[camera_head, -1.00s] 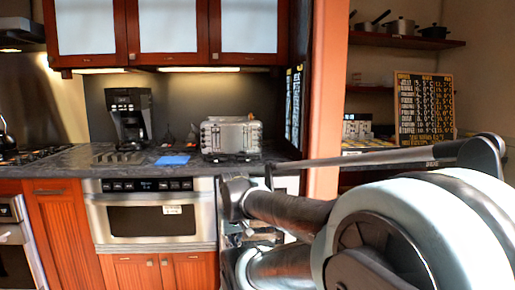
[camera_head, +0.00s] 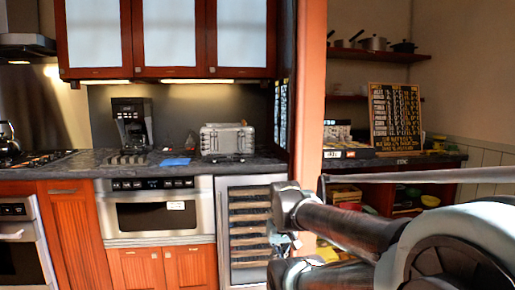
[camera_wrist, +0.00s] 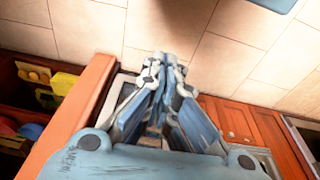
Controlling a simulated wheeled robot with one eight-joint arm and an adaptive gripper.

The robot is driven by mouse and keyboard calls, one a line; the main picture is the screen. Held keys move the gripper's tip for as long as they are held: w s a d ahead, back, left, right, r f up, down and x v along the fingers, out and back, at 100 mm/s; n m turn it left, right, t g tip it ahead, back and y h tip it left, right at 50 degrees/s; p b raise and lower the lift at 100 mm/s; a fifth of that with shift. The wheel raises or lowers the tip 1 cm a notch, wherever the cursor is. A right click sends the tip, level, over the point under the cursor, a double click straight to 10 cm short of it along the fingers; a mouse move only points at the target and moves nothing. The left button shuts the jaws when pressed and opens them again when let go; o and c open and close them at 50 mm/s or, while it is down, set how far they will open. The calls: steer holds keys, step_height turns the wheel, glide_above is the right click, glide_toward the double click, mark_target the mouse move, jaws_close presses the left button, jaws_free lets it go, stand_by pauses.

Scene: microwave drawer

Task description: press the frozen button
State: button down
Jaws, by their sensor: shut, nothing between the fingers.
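The microwave drawer (camera_head: 155,212) is a steel-fronted unit under the counter, left of centre in the head view. It is shut. A dark control strip (camera_head: 152,183) with small buttons runs along its top; the frozen button is too small to make out. My gripper (camera_wrist: 163,62) shows in the wrist view, its fingers shut together and empty, above the pale tiled floor. In the head view my arm stands to the right of the drawer, in front of the wine cooler, clear of the control strip. The fingers are hard to make out there.
A glass-fronted wine cooler (camera_head: 248,225) stands right of the drawer, beside an orange post (camera_head: 312,100). The counter (camera_head: 80,163) holds a coffee maker (camera_head: 131,125), a blue cloth (camera_head: 175,161) and a toaster (camera_head: 227,139). An oven (camera_head: 18,245) is at far left.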

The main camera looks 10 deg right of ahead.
mark_target(252, 143)
steer(key=w+d+r+n+t+h, duration=0.1)
steer(key=w+r+n+t, duration=0.1)
steer(key=w+r, duration=0.75)
steer(key=w+d+r+n+t, duration=0.1)
steer(key=w+r+n, duration=0.1)
steer(key=w+r, duration=0.75)
steer(key=w+r+n+t, duration=0.1)
steer(key=w+r+n, duration=0.2)
steer(key=w, duration=1.2)
steer(key=w+r+n+t, duration=0.2)
steer(key=w+r, duration=0.2)
steer(key=w, duration=1.2)
steer(key=shift+a+r+n+t+h, duration=0.3)
steer(key=shift+a+r+n+h, duration=0.05)
steer(key=shift+a+n+h, duration=0.05)
steer(key=w, duration=0.8)
steer(key=shift+w, duration=0.35)
steer(key=shift+w, duration=0.15)
steer(key=shift+w+r, duration=0.1)
steer(key=shift+w, duration=0.15)
